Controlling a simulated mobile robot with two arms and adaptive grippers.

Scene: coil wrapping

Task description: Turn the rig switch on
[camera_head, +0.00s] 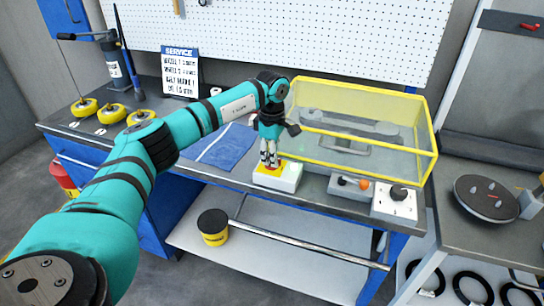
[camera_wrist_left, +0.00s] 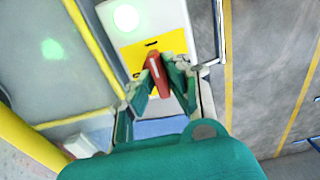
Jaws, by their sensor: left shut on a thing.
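The rig switch is a pale box (camera_head: 287,182) at the bench's front edge, with a yellow plate (camera_wrist_left: 136,54) and a red lever (camera_wrist_left: 159,75). My left gripper (camera_head: 268,160) reaches down over the box from above. In the left wrist view its green fingers (camera_wrist_left: 166,72) are closed around the red lever, which sits tilted between them. A round pale-green lamp (camera_wrist_left: 126,17) on the box looks bright. The lever is mostly hidden by the fingers in the head view. My right gripper is not in view.
A yellow-framed clear guard (camera_head: 432,155) stands behind the switch, over a grey rig. A box with an orange knob (camera_head: 364,184) and a box with a black knob (camera_head: 398,192) sit to the right. A blue mat (camera_head: 222,147) lies to the left.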

